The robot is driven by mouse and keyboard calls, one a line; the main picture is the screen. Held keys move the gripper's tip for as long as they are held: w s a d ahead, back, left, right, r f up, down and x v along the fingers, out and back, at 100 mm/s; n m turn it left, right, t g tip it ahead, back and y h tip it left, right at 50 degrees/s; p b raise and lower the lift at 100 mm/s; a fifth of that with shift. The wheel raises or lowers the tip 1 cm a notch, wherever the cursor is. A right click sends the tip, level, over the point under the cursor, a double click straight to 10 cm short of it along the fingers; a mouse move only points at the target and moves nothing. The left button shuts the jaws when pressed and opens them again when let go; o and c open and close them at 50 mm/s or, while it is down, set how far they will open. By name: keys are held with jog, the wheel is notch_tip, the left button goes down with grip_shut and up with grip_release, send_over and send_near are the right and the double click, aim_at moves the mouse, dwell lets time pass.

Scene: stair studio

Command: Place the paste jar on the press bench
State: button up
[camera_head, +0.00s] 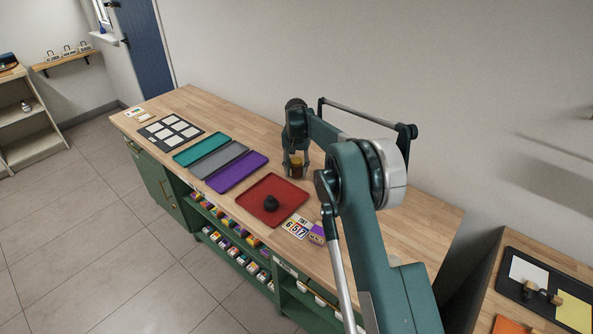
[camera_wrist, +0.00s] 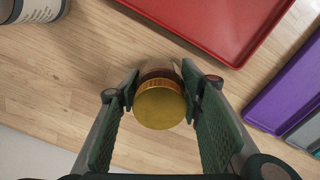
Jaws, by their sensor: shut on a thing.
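A small jar with a gold lid (camera_wrist: 160,106), which I take for the paste jar, sits upright between the two fingers of my gripper (camera_wrist: 163,96). The fingers are shut on its sides. In the head view the amber jar (camera_head: 296,170) shows under my gripper (camera_head: 295,163), low over the back of the long wooden bench (camera_head: 388,228), behind the red tray. I cannot tell whether its base touches the wood. No readable sign tells me which surface is the press bench.
A labelled container (camera_wrist: 38,8) stands near the jar in the wrist view. Another table (camera_head: 489,302) is at lower right.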

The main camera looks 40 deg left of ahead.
jog(key=shift+f, duration=0.15)
jog(key=o, duration=1.1)
jog(key=shift+r, duration=0.2)
notch_tip(320, 180, up, 12)
dwell(0.6)
dwell(0.3)
